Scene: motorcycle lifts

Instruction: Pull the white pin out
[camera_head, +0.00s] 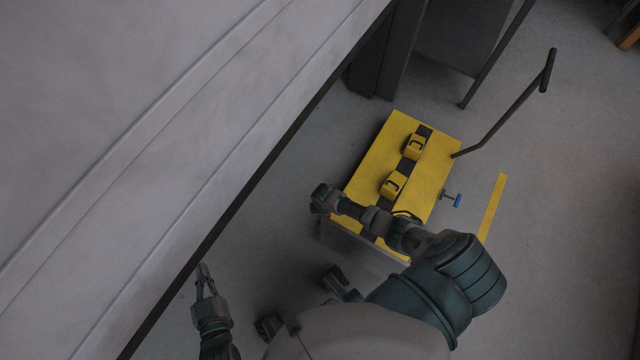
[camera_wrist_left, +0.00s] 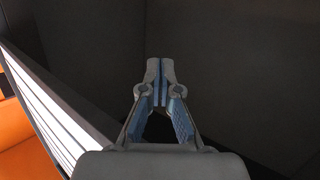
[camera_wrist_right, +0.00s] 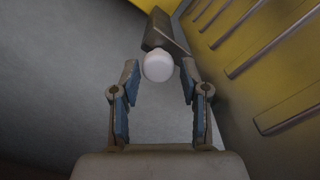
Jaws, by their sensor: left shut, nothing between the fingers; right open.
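The white pin (camera_wrist_right: 158,67) shows in the right wrist view as a round white end in front of a dark grey part (camera_wrist_right: 158,30). My right gripper (camera_wrist_right: 160,72) is open, with one finger on each side of the white end. I cannot tell whether either finger touches it. In the head view the pin is not visible, and my right arm reaches over the yellow lift (camera_head: 375,155). My left gripper (camera_head: 204,272) is shut and empty beside the large grey panel, away from the lift. It also shows shut in the left wrist view (camera_wrist_left: 158,68).
A large pale grey panel (camera_head: 150,130) fills the upper left of the head view. Open grey floor lies at right.

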